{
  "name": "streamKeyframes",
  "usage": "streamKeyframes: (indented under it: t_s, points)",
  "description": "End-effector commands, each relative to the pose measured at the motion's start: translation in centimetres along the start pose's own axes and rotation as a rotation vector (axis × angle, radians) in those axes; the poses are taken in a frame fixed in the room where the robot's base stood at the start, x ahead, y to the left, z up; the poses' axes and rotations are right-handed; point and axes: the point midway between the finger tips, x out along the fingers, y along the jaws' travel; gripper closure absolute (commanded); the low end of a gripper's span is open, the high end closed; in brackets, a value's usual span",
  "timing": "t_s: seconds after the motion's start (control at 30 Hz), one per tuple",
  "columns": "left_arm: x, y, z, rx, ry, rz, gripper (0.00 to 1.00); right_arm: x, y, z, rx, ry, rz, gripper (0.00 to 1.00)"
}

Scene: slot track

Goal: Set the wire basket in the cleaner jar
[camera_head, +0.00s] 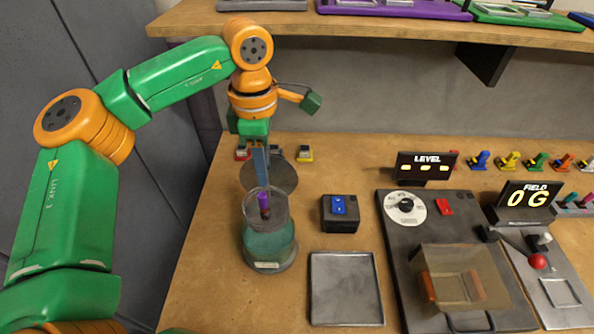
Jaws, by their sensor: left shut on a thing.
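The cleaner jar (268,246) is a clear jar with teal liquid in its lower part, standing upright on the bench at centre left. My left gripper (262,184) points straight down over the jar, its blue fingers shut on a purple upright piece (264,200), which I take to be the wire basket's handle. The purple piece reaches down within the jar's rim, above the liquid. The wire mesh of the basket is too small or hidden to make out. My right gripper is not in view.
A round grey disc (285,180) lies behind the jar. A black box with a blue switch (340,208) and an empty grey tray (345,290) are to its right. Further right are a dial panel (388,222) and a clear amber box (462,272). A shelf (400,27) overhangs the back.

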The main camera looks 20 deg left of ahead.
Motion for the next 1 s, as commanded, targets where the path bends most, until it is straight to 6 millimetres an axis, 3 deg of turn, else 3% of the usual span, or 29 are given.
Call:
streamKeyframes:
  t_s: [0.27, 1.0]
  points:
    - [1.2, 0.2, -0.5, 0.001, 0.001, -0.001, 1.0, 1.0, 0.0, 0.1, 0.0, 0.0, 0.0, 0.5]
    - [10.4, 0.1, -0.5, 0.001, 0.001, -0.002, 1.0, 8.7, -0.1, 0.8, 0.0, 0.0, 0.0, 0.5]
